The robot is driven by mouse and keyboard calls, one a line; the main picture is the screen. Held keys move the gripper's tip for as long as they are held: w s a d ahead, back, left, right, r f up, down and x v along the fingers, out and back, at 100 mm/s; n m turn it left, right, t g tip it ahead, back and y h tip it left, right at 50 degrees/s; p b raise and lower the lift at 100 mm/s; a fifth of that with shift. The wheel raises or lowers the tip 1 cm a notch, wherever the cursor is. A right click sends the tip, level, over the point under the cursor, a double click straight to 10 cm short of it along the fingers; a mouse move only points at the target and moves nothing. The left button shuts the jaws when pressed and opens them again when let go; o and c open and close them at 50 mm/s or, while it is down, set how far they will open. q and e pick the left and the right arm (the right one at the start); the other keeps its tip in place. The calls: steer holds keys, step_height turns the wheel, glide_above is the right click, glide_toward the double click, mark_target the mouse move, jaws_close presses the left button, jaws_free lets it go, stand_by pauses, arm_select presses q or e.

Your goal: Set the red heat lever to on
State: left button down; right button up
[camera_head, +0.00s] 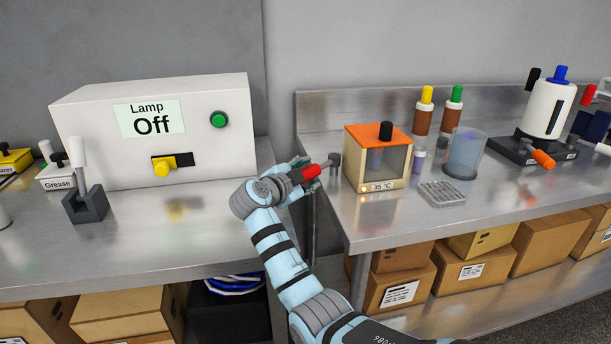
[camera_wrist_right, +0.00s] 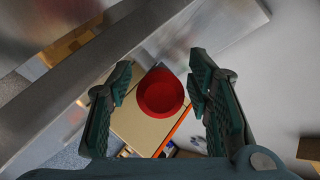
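The red heat lever (camera_head: 310,172) sticks out to the left from a grey pivot (camera_head: 335,159) beside the orange-topped heater box (camera_head: 380,186). The box's display reads 35 °C. My right gripper (camera_head: 296,172) is at the lever's red end, partly hidden by the wrist and the lever. In the right wrist view the round red knob (camera_wrist_right: 161,92) lies between the two spread fingers of the right gripper (camera_wrist_right: 158,74). Gaps show on both sides, and the gripper appears open. Whether a finger touches the knob cannot be told. My left gripper is not in view.
A white lamp box (camera_head: 215,150) reading "Lamp Off" stands left, with a grey-based lever (camera_head: 86,206) before it. Right of the heater box are a glass beaker (camera_head: 465,153) and a small rack (camera_head: 442,193). A gap separates the two steel benches below my arm.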

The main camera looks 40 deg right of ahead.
steer(key=shift+a, duration=0.1)
steer(key=v, duration=1.2)
